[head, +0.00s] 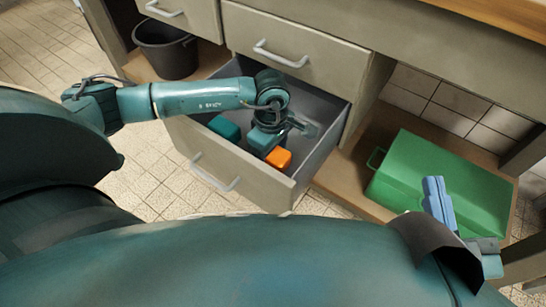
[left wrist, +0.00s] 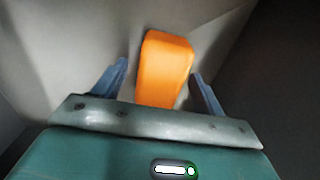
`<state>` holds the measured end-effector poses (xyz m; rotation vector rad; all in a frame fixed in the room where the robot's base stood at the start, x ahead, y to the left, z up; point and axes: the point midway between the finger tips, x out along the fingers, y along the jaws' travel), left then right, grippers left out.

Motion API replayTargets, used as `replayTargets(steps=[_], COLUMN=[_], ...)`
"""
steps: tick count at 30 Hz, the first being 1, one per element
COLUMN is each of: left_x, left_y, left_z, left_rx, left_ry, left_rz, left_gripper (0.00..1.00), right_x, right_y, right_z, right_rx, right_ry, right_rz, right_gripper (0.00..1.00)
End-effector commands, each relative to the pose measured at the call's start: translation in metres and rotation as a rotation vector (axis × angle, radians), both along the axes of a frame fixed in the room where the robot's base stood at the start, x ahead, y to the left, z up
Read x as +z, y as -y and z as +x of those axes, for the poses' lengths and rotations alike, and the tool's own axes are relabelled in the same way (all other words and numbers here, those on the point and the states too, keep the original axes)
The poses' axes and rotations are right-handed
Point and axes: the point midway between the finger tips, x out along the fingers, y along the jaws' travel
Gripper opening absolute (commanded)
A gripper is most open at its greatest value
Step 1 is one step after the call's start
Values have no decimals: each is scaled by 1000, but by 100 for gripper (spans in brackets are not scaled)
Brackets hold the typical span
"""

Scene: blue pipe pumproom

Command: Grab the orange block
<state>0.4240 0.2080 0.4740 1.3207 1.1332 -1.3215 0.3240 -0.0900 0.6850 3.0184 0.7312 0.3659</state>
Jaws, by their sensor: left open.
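The orange block (head: 279,158) lies in an open drawer, near its front right part. My left gripper (head: 280,135) reaches down into the drawer right beside the block, and its arm comes in from the left. In the left wrist view my left gripper (left wrist: 160,85) is open, with its two blue fingers on either side of the orange block (left wrist: 164,68). I cannot tell whether the fingers touch it. My right gripper (head: 440,203) shows at the lower right, in front of the green case, away from the block; its opening is unclear.
The open drawer (head: 240,183) has a handle on its front, and its side walls stand close around my left gripper. A teal block (head: 225,127) lies in the drawer on the left. A green case (head: 440,170) stands on the shelf at right. A dark bucket (head: 166,48) stands at back left.

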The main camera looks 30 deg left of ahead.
Motion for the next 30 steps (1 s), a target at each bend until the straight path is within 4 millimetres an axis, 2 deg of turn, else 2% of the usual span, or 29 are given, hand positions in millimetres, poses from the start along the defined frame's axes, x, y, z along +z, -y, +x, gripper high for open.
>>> replayTargets(steps=[2,20,26,30], left_x=[1,1,2,12], left_y=[0,0,0,0], left_z=[0,0,1,1], left_rx=[0,1,1,1], left_ry=[0,1,2,4], left_rz=[0,0,0,-1], left_gripper=[68,19,17,17], right_x=[0,-2,-2,2], right_y=[0,-1,-1,-1], right_z=[0,0,0,0], right_rx=[2,3,3,1], right_ry=[1,-1,-1,1], right_rz=[-2,-7,-7,-11], right_gripper=[0,0,0,0])
